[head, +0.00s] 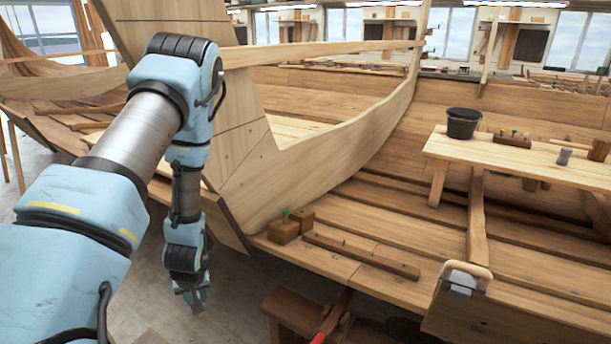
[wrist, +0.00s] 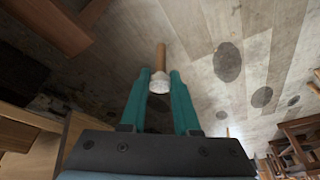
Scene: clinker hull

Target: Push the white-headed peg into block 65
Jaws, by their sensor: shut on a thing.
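In the wrist view, my gripper (wrist: 159,76) has its two teal fingers shut on the white-headed peg (wrist: 160,57). The white head sits between the fingertips and the brown shaft sticks out beyond them. In the head view, my gripper (head: 195,302) hangs low over the floor, left of and below the hull's plank edge; I cannot make out the peg there. Two small wooden blocks, a nearer one (head: 283,232) and a farther one (head: 302,217), sit on the planking, with a green-headed peg (head: 286,212) by them. I cannot read which block is 65.
A long wooden strip (head: 360,256) lies right of the blocks. A workbench (head: 550,164) at the right bears a black bucket (head: 463,123) and a block with coloured pegs (head: 513,140). A reddish wooden stand (head: 300,318) is at the bottom. The upright hull planking rises beside my arm.

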